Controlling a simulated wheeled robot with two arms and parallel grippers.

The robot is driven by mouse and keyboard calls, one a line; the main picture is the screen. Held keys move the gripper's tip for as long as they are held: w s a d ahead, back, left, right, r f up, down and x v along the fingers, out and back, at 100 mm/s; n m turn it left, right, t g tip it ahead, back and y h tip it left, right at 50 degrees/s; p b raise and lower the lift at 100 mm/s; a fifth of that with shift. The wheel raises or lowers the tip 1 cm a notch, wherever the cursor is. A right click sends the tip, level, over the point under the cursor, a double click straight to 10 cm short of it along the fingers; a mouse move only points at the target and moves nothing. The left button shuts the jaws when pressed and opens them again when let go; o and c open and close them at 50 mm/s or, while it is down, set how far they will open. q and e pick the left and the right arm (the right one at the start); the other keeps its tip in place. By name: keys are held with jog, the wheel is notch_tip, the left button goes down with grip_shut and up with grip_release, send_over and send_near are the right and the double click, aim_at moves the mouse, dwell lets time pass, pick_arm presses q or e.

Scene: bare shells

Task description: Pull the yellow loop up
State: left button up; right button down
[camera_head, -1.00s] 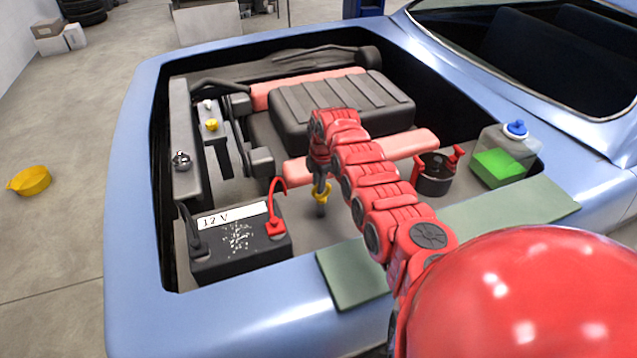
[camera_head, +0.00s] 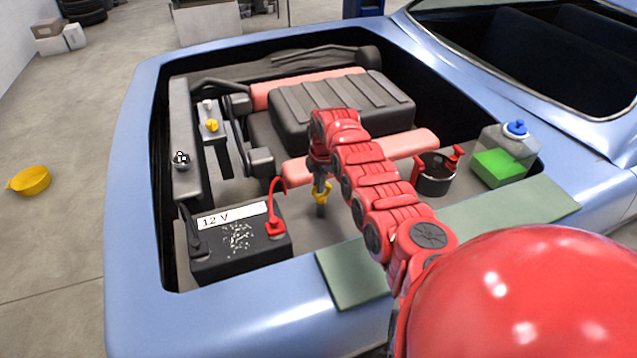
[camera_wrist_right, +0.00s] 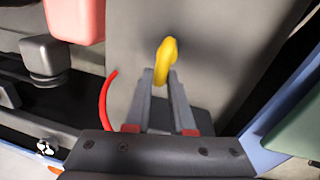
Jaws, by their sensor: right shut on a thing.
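The yellow loop (camera_head: 322,190) is a small ring at the top of a dark dipstick tube in the engine bay, right of the battery. It also shows in the right wrist view (camera_wrist_right: 164,56), upright between the fingertips. My right gripper (camera_head: 319,184) reaches down from above and is shut on the loop; its fingers (camera_wrist_right: 161,84) close on the lower part of the ring. The gripper partly hides the loop in the head view. My left gripper is not in view.
A black 12 V battery (camera_head: 240,245) with a red cable (camera_head: 275,205) stands just left of the loop. The engine cover (camera_head: 340,105) lies behind. A green mat (camera_head: 350,275) covers part of the front fender. A coolant tank (camera_head: 503,160) stands at right.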

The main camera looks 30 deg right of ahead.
jog(key=shift+r, duration=0.1)
dwell(0.4)
jog(key=shift+r, duration=0.4)
notch_tip(320, 180, up, 10)
jog(key=b, duration=0.2)
jog(key=shift+w, duration=0.1)
jog(key=c, duration=1.2)
grip_release()
jog(key=o, duration=0.4)
jog(key=shift+r, duration=0.1)
